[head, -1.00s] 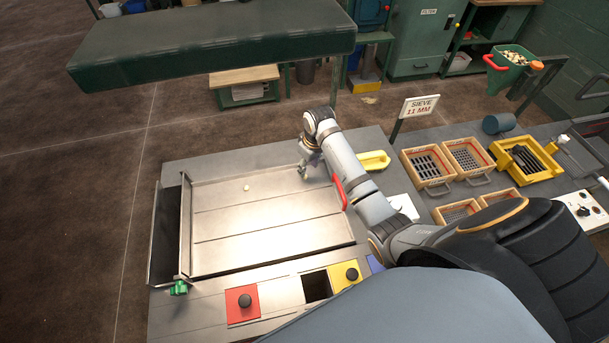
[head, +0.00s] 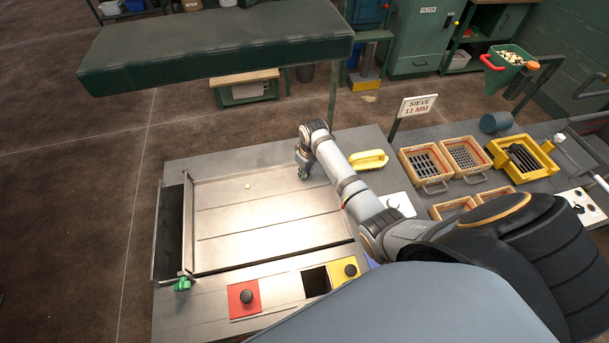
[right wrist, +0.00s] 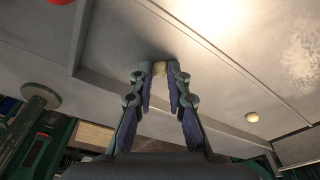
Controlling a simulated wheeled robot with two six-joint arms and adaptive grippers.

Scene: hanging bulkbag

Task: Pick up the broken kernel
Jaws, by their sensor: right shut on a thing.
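My right gripper (head: 303,174) is over the far right part of the metal tray (head: 225,225). In the right wrist view its fingers (right wrist: 160,72) are shut on a small pale kernel (right wrist: 159,68), held between the fingertips close to the tray surface. I cannot tell whether this kernel is broken or clear of the tray. Another pale kernel (head: 248,186) lies on the tray to the left of the gripper and also shows in the right wrist view (right wrist: 252,117). My left gripper is not in view.
A red lidded square (head: 243,298), a dark opening (head: 316,282) and a yellow lidded square (head: 344,270) line the near edge. A yellow-handled tool (head: 368,160) and wooden sieves (head: 425,165) stand to the right. The tray's middle is clear.

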